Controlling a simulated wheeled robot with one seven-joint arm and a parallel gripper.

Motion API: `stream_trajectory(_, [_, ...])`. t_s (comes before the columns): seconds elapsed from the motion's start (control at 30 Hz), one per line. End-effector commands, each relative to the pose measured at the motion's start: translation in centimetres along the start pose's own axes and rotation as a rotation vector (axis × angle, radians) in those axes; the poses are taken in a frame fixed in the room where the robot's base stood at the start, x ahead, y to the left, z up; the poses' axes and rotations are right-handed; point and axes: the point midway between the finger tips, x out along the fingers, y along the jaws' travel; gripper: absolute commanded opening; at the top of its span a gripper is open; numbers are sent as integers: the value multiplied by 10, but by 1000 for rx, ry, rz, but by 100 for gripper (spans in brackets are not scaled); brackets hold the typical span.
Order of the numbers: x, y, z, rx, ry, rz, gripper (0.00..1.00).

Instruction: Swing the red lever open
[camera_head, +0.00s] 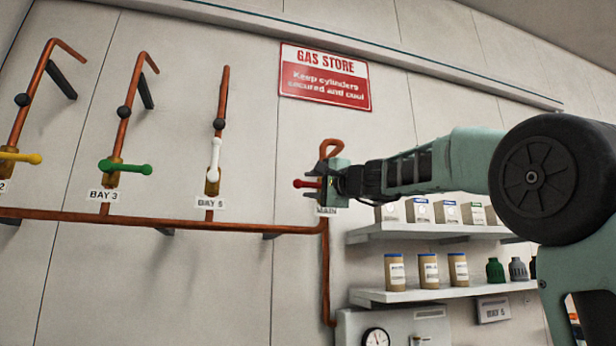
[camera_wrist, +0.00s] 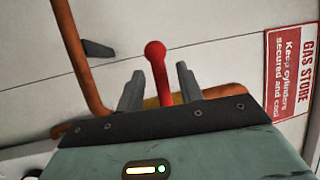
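The red lever (camera_wrist: 157,68) has a round knob end and stands between the two fingers of my gripper (camera_wrist: 160,85) in the wrist view. A gap shows on each side of it, so the fingers are open around it. In the head view the red lever (camera_head: 306,184) sticks out to the left of my gripper (camera_head: 328,172), at the valve above the MAIN label (camera_head: 326,210). The valve body is mostly hidden behind my gripper. A copper pipe (camera_wrist: 78,50) runs beside the lever in the wrist view.
Yellow (camera_head: 22,157), green (camera_head: 125,167) and white (camera_head: 215,160) levers sit on copper pipes to the left. Shelves with boxes and jars (camera_head: 428,270) stand below my arm on the right. A gas store sign (camera_head: 325,77) hangs above.

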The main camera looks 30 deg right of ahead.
Motion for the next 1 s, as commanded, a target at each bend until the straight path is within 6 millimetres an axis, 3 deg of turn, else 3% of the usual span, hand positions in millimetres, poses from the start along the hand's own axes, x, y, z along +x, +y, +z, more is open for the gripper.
stream_trajectory(0.2, [18, -1, 0, 0, 0, 0, 37])
stream_trajectory(0.5, [19, 0, 0, -1, -1, 0, 37])
stream_trajectory(0.63, [19, 0, 0, -1, -1, 0, 3])
stream_trajectory(0.67, [19, 0, 0, -1, -1, 0, 0])
stream_trajectory(1.0, [19, 1, 0, 24, 4, -10, 0])
